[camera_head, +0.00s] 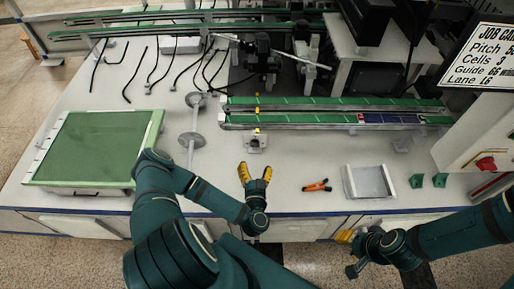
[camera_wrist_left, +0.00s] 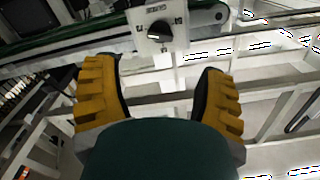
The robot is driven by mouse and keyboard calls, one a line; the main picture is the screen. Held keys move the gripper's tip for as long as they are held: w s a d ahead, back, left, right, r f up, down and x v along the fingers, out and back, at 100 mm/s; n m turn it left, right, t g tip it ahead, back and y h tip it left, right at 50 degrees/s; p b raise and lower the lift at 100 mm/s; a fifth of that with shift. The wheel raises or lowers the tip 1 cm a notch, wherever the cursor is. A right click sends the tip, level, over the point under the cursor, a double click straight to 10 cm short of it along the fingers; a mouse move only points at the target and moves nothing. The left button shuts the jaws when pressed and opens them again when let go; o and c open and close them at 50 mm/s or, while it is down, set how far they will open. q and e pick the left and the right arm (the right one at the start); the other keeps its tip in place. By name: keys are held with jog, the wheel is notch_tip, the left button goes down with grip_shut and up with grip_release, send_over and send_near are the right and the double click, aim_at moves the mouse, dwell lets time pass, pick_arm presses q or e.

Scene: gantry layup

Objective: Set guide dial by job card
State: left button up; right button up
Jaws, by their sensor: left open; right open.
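The guide dial (camera_wrist_left: 159,31) is a black knob on a white plate with small printed marks, seen near the top of the left wrist view. In the head view, the small white dial unit (camera_head: 256,143) sits below the green conveyor. My left gripper (camera_head: 256,172) is open and empty, just in front of the dial and apart from it. Its yellow fingers (camera_wrist_left: 160,80) spread below the knob in the wrist view. The job card (camera_head: 482,58) is cut off at the right; it lists pitch, cells, guide and lane. My right gripper (camera_head: 348,252) is open beyond the table's front edge.
A green conveyor (camera_head: 300,103) with dark cells crosses behind the dial. A green panel (camera_head: 95,146) lies at the left, with a grey spool stand (camera_head: 190,140) beside it. Orange-handled pliers (camera_head: 317,186) and a grey tray (camera_head: 370,182) are to the right. A red knob (camera_head: 486,163) is far right.

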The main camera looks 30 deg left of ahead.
aim_at(255, 147)
pick_arm(q)
jog(key=b+x, duration=0.1)
jog(key=x, duration=0.8)
jog(key=shift+w, duration=0.15)
jog(key=c, duration=1.2)
